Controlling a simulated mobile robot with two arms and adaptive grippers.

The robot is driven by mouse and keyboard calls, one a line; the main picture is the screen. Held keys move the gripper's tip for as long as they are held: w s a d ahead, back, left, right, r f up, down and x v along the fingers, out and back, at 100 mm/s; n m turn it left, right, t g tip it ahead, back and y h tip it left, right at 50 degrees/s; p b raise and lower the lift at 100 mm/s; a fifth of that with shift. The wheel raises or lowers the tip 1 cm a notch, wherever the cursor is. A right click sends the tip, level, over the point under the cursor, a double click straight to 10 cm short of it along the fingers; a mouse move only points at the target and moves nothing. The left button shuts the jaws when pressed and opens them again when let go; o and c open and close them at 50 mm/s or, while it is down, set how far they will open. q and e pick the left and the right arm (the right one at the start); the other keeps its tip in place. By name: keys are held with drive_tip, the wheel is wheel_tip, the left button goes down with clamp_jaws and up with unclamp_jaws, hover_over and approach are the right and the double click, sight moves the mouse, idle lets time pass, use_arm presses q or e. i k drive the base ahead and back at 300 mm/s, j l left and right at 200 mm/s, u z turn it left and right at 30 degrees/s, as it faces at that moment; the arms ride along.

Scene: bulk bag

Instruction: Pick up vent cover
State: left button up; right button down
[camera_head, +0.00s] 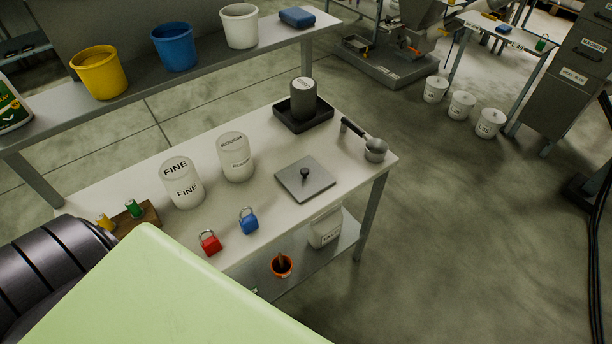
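A flat square grey metal plate with a dark knob in its middle, which looks like the vent cover (305,179), lies on the right part of the white worktable (215,206). Nothing covers it. Neither of my grippers shows in the head view.
White canisters marked FINE (182,184) and ROUGH (236,158) stand left of the plate. A grey cylinder (303,98) in a black tray (289,122) stands behind it. A scoop (375,150) lies behind right. Red (210,243) and blue (249,221) padlocks lie front left.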

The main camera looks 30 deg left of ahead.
sight(305, 178)
drive_tip(key=u, duration=0.5)
drive_tip(key=l+u, duration=0.75)
drive_tip(key=l, duration=0.2)
drive_tip(key=l+u, duration=0.4)
drive_tip(key=k+l, duration=0.05)
drive_tip(key=l, duration=0.05)
